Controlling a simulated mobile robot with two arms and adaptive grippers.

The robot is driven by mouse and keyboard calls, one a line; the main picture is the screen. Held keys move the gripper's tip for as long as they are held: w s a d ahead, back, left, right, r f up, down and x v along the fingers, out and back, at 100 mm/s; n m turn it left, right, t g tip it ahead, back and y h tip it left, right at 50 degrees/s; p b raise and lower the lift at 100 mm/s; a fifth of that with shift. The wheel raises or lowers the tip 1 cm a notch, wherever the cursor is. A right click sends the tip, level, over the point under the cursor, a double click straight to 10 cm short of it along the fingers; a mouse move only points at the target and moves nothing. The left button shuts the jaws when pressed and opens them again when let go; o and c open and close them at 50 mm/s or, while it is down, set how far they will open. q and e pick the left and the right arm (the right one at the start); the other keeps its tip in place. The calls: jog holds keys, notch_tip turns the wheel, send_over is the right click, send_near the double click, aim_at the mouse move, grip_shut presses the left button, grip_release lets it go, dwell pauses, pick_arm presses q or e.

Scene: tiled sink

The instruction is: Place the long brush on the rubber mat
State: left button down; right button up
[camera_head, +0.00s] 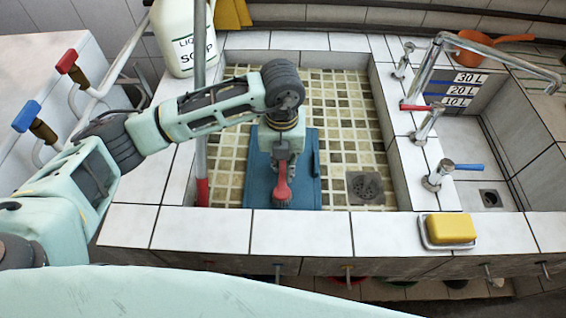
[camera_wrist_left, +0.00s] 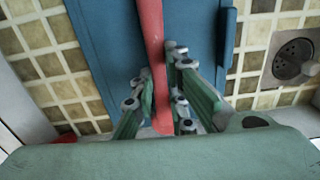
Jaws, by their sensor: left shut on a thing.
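The rubber mat (camera_head: 306,185) is a blue sheet on the tiled sink floor. It also shows in the left wrist view (camera_wrist_left: 105,40). My left gripper (camera_head: 284,168) points down over the mat. It is shut on a red handle, which I take to be the long brush (camera_head: 283,190). In the left wrist view the red handle (camera_wrist_left: 152,30) runs between the two fingers (camera_wrist_left: 160,85) and over the mat. I cannot tell whether the brush touches the mat. Its bristles are not clear. My right gripper is not in view.
The sink has raised white tiled walls and a drain (camera_head: 365,187) right of the mat. A grey pole with a red end (camera_head: 203,190) stands at the left. A soap bottle (camera_head: 183,40) is behind it. A yellow sponge (camera_head: 450,229) sits on the front ledge, with taps (camera_head: 437,178) at right.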

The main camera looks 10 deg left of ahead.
aim_at(283, 166)
pick_arm(q)
jog(key=shift+f, duration=0.15)
jog(key=c, duration=1.9)
grip_release()
jog(key=shift+o, duration=0.8)
jog(key=shift+r, duration=0.2)
notch_tip(283, 166, up, 12)
jog(key=b, duration=0.1)
